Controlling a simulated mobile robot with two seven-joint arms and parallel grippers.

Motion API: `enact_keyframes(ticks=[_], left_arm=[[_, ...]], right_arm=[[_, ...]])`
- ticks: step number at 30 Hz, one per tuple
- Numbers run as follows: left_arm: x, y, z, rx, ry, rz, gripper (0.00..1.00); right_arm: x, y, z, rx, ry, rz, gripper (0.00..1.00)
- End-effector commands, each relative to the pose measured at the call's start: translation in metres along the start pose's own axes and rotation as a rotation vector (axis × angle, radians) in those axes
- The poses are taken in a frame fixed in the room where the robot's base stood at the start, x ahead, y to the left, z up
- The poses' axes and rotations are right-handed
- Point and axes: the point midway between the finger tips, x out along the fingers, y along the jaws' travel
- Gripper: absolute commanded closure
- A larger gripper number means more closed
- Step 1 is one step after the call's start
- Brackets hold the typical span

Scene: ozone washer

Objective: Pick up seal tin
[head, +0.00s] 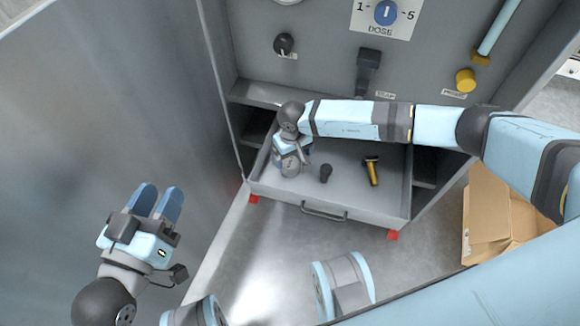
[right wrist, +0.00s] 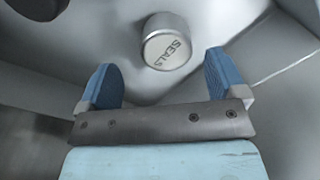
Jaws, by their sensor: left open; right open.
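The seal tin is a small silver round tin (right wrist: 167,42) with "SEALS" on its lid. In the right wrist view it stands just beyond my right gripper (right wrist: 163,82), a little above the gap between the blue fingers. The fingers are open and empty, apart from the tin. In the head view the tin (head: 291,165) sits in the left part of the open drawer (head: 265,189), right below my right gripper (head: 293,150), which partly covers it. My left gripper (head: 157,202) is open and empty at the left, away from the drawer.
A dark knob-like part (head: 326,173) and a yellow-and-black tool (head: 371,170) lie in the drawer right of the tin. The drawer has a front handle (head: 323,213). A cardboard box (head: 490,215) stands at the right. A large grey panel (head: 90,110) fills the left.

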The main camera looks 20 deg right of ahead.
Motion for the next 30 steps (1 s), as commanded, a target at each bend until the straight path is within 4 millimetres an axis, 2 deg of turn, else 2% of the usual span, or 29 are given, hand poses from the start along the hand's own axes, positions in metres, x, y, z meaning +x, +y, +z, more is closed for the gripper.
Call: enact_keyframes(ticks=[1,3,7,17,24,30], left_arm=[[0.001,-0.002,0.011,0.0,-0.019,0.002,0.57],[0.001,-0.003,0.021,0.0,-0.049,0.006,0.57],[0.001,-0.005,0.028,0.006,-0.081,0.01,0.57],[0.001,-0.005,0.029,0.01,-0.093,0.012,0.57],[0.001,-0.005,0.029,0.01,-0.093,0.012,0.57],[0.002,-0.005,0.03,0.011,-0.093,0.012,0.57]], right_arm=[[0.013,-0.003,0.0,0.0,-0.002,-0.001,0.1],[0.025,-0.006,-0.003,0.001,-0.002,-0.001,0.1],[0.04,-0.006,-0.003,0.001,-0.002,-0.001,0.1],[0.045,-0.006,-0.004,0.0,0.0,0.0,0.1],[0.045,-0.006,-0.004,0.001,-0.001,0.0,0.65],[0.045,-0.006,-0.004,0.001,-0.001,0.0,0.65]])
